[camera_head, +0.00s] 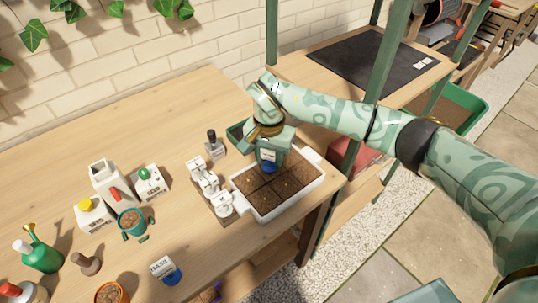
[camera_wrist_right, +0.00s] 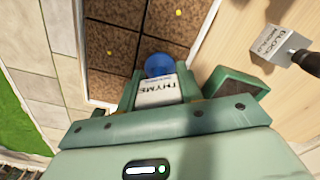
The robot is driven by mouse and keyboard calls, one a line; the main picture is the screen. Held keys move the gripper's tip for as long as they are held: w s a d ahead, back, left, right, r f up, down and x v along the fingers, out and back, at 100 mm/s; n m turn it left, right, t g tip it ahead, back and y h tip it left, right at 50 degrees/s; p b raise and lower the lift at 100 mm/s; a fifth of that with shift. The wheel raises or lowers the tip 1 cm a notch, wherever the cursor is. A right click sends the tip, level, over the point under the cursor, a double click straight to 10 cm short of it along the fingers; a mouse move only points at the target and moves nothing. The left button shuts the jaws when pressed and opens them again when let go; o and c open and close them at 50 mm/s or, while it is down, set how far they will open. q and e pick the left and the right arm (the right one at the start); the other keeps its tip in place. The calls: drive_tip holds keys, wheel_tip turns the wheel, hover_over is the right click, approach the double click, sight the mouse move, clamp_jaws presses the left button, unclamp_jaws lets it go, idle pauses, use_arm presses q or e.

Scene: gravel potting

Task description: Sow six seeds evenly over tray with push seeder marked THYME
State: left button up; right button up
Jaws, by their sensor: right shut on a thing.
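The white tray (camera_head: 262,216) holds dark brown soil marked into square cells, near the table's right end. My right gripper (camera_head: 269,152) is shut on the push seeder (camera_head: 269,164), which has a blue end and a white label. In the right wrist view, the label on the seeder (camera_wrist_right: 157,92) reads THYME. The seeder is over the far part of the tray; whether it touches the soil I cannot tell. Two yellow seeds (camera_wrist_right: 178,12) (camera_wrist_right: 109,53) show on the soil in the wrist view, in different cells. My left gripper is not in view.
A stand with white items (camera_head: 209,187) is left of the tray, and a dark-handled block tool (camera_head: 214,146) stands behind it. A second blue-ended seeder (camera_head: 166,270) is at the front. Cartons, a teal pot (camera_head: 132,222) and bottles crowd the left. A green post (camera_head: 362,110) stands close to my right arm.

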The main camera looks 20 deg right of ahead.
drive_tip(key=shift+f, duration=0.15)
idle(0.8)
drive_tip(key=shift+r+p, duration=1.45)
drive_tip(key=shift+r, duration=0.2)
drive_tip(key=shift+f, duration=0.1)
drive_tip(key=shift+f, duration=0.1)
